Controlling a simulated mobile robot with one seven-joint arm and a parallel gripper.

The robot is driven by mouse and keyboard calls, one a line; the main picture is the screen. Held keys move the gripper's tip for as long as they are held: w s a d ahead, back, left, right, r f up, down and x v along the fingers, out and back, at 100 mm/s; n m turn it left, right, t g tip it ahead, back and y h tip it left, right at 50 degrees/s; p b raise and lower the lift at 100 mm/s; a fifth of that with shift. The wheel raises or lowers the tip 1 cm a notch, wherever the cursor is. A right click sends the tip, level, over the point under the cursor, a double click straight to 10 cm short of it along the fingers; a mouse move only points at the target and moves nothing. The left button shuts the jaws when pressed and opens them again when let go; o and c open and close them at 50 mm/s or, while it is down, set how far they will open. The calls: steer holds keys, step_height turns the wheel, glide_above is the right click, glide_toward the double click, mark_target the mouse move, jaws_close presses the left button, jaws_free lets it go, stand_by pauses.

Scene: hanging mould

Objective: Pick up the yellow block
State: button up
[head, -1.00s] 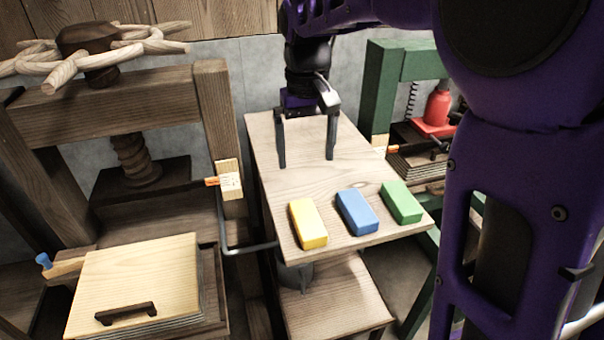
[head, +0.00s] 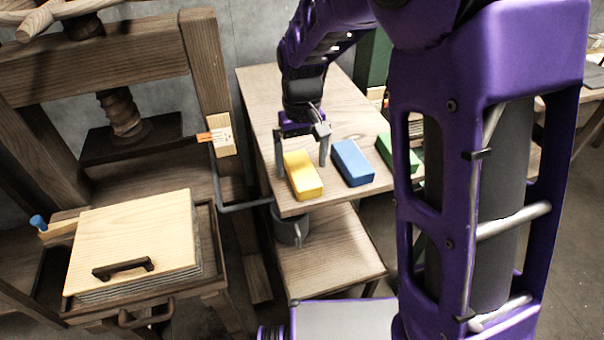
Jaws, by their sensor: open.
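The yellow block (head: 304,178) lies near the front left corner of the small wooden table (head: 262,102). My gripper (head: 301,170) is open and low over the table at the block's far end. One finger shows at the left of the block and the other at its right, beside the blue block. I cannot tell whether the fingers touch the yellow block or the tabletop.
A blue block (head: 352,163) lies close at the right of the yellow one. A green block (head: 388,150), partly hidden by my body, lies farther right. A wooden press (head: 195,80) with a pale board (head: 135,235) stands at the left.

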step_height(320, 180, down, 3)
steer(key=shift+r, duration=0.3)
steer(key=c, duration=1.5)
